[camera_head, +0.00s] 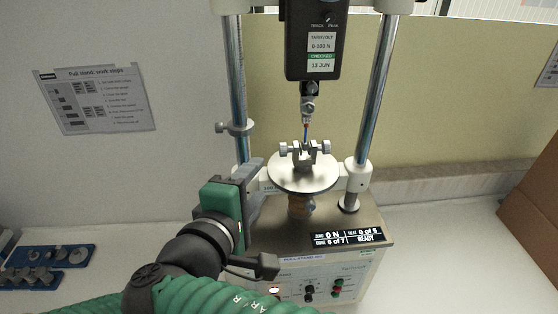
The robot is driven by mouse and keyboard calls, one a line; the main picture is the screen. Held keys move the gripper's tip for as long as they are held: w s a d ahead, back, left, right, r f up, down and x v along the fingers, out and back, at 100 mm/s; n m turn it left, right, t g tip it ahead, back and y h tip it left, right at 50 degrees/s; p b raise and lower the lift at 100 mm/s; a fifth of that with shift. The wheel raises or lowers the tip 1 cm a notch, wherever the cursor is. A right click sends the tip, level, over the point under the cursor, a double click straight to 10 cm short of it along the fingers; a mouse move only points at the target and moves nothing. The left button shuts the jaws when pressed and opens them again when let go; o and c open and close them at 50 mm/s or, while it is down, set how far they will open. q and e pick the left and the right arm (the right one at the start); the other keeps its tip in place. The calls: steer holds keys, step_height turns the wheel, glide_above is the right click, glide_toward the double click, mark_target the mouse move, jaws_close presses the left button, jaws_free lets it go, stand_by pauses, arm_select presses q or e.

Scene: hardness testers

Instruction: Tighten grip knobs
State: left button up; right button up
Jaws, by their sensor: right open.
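The pull tester's lower grip (305,157) stands on a round metal plate (290,179). It has a left grip knob (284,149) and a right grip knob (326,147), one on each side. A thin blue and red specimen (306,132) runs upright between the upper grip (308,104) and the lower grip. My right gripper (253,190) is open, left of the plate and apart from the knobs. Its fingers partly overlap each other in this view. My left gripper is out of view.
Two steel columns (378,85) flank the black force gauge (313,45). The tester's base (365,222) carries a lit display (347,237) and front buttons. A blue tray (52,257) of metal parts lies at left, a cardboard box (535,200) at right. Bench right of the tester is clear.

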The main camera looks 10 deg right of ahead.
mark_target(281, 151)
steer(key=p+x, duration=0.3)
steer(key=x, duration=1.1)
steer(key=shift+d+p, duration=0.1)
steer(key=shift+p, duration=0.3)
steer(key=shift+w+d+f, duration=0.15)
steer(key=shift+w+f, duration=0.1)
steer(key=shift+w, duration=0.2)
jaws_close()
